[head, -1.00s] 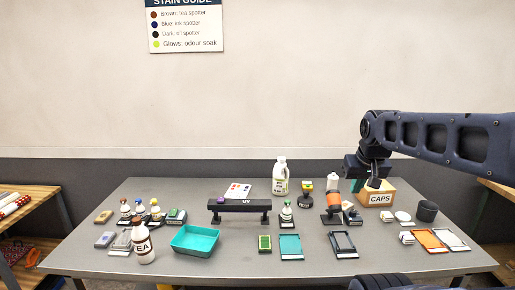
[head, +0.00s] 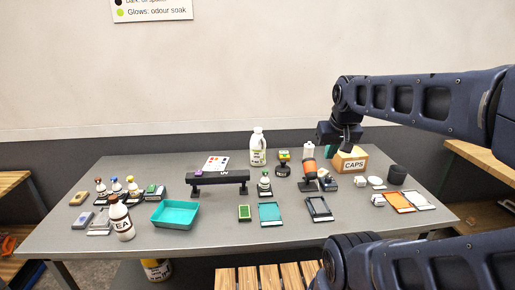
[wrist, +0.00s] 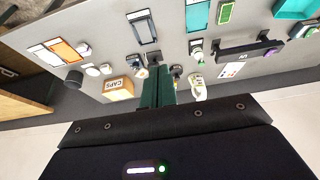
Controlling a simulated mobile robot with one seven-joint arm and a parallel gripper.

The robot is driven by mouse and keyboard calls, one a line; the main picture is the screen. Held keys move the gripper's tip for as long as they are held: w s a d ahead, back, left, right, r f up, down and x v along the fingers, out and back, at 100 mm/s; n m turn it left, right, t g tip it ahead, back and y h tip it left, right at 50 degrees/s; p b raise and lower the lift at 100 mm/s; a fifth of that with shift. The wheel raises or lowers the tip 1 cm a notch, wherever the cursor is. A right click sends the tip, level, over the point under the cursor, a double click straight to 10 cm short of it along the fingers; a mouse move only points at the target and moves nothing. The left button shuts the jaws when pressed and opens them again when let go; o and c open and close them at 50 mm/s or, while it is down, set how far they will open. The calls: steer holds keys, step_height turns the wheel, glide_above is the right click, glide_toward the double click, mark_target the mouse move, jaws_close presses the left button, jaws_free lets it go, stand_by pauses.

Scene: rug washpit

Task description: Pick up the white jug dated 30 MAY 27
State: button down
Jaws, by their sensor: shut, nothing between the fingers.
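A white jug (head: 258,149) with a handle and a printed label stands upright at the back middle of the grey table; its date is too small to read. It also shows in the wrist view (wrist: 198,91), right of my fingers. A white bottle marked TEA (head: 121,222) with a brown cap stands at the front left. My gripper (head: 331,152) hangs above the back right of the table, in front of the CAPS box and apart from the jug. In the wrist view its green fingers (wrist: 158,72) are together and empty.
A teal tray (head: 174,215) and flat frames lie nearer. A wooden slatted bench (head: 265,277) is in front.

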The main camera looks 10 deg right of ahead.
stand_by(0.4)
steer(key=shift+c, duration=0.4)
jaws_free()
steer(key=shift+w+r, duration=0.1)
